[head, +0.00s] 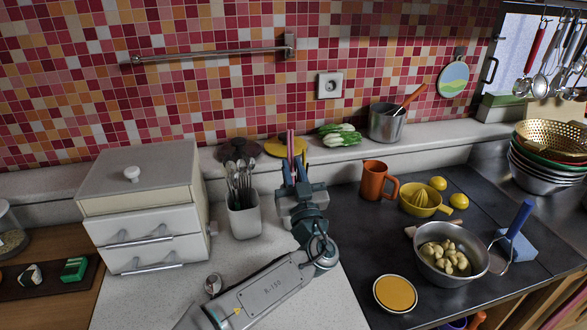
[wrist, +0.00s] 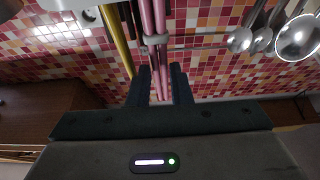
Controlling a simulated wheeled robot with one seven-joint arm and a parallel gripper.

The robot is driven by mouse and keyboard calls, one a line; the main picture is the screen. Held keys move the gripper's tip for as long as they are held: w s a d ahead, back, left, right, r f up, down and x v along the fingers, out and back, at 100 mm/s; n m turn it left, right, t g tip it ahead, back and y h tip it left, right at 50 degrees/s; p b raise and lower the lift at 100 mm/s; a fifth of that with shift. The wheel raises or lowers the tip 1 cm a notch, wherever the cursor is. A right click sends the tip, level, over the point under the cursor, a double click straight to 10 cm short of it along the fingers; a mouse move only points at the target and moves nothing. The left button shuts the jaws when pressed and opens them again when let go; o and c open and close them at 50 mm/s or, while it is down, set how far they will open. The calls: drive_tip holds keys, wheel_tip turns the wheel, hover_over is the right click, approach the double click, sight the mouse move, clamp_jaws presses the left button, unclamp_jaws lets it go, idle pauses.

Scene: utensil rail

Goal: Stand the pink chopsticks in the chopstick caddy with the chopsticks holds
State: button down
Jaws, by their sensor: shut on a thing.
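My gripper (head: 293,172) is shut on the pink chopsticks (head: 291,140), which stand roughly upright between its fingers. In the wrist view the pink chopsticks (wrist: 160,20) run up from between the fingertips (wrist: 160,78), with a grey band around them. A yellow stick (wrist: 118,40) and a dark stick show just left of them there. A white caddy (head: 244,222) with several metal spoons (head: 240,180) stands left of my gripper in the head view. I cannot make out a caddy holding chopsticks; the area behind my gripper is hidden.
A white drawer box (head: 145,235) stands left of the spoon caddy. An orange mug (head: 374,182), yellow juicer (head: 420,200) and metal bowl (head: 450,272) are to the right. A steel pot (head: 386,125) stands on the back ledge. The pale counter in front of the caddy is partly free.

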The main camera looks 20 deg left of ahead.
drive_tip(key=shift+f, duration=0.65)
drive_tip(key=c, duration=1.2)
unclamp_jaws()
drive_tip(key=shift+c, duration=0.2)
drive_tip(key=shift+s, duration=0.1)
drive_tip(key=b+v, duration=0.1)
drive_tip(key=v, duration=0.6)
drive_tip(key=shift+s+b, duration=0.15)
drive_tip(key=shift+b, duration=0.15)
drive_tip(key=shift+d+r, duration=0.1)
drive_tip(key=shift+d, duration=0.05)
